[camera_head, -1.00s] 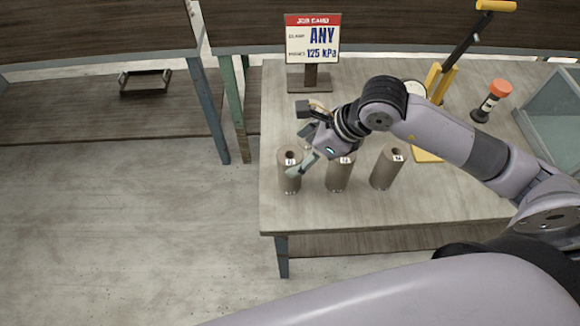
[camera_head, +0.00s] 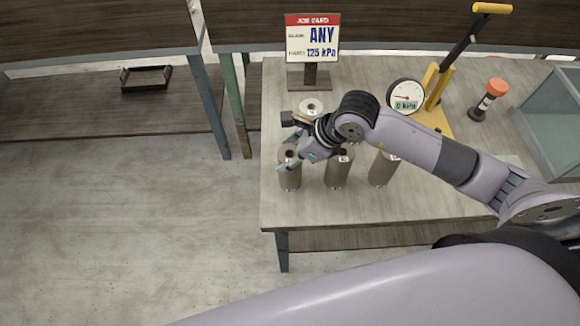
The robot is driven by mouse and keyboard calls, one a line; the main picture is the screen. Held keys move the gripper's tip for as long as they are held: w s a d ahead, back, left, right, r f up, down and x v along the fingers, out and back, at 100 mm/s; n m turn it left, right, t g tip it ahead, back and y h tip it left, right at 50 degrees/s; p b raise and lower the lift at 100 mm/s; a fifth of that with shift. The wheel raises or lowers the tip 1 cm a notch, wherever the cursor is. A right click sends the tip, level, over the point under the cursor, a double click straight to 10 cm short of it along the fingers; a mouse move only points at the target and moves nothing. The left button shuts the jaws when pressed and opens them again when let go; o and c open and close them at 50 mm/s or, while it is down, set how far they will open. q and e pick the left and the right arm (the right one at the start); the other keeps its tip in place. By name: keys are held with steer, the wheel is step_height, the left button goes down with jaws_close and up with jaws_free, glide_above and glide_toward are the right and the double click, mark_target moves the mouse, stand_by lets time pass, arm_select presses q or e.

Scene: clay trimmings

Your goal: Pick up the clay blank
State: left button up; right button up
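Three brown clay blanks with a hole in the top and a small label stand upright in a front row on the table: a left one (camera_head: 290,180), a middle one (camera_head: 339,172) and a right one (camera_head: 382,170). A paler cylinder (camera_head: 312,107) stands behind them, partly hidden by my gripper. My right gripper (camera_head: 287,153) is at the top of the left blank, its fingers apart, one towards the front and one behind. I cannot tell whether they touch it. The blank stands on the table, its label hidden. My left gripper is not in view.
The table (camera_head: 400,208) has a job card sign (camera_head: 312,45) reading ANY and 125 kPa at the back. A gauge (camera_head: 405,96) reads 0 kPa beside a yellow lever device (camera_head: 437,85). An orange-capped tool (camera_head: 488,98) and a glass-sided box (camera_head: 555,120) stand right.

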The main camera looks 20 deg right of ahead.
jaws_close()
stand_by(0.4)
steer(key=shift+r, duration=0.15)
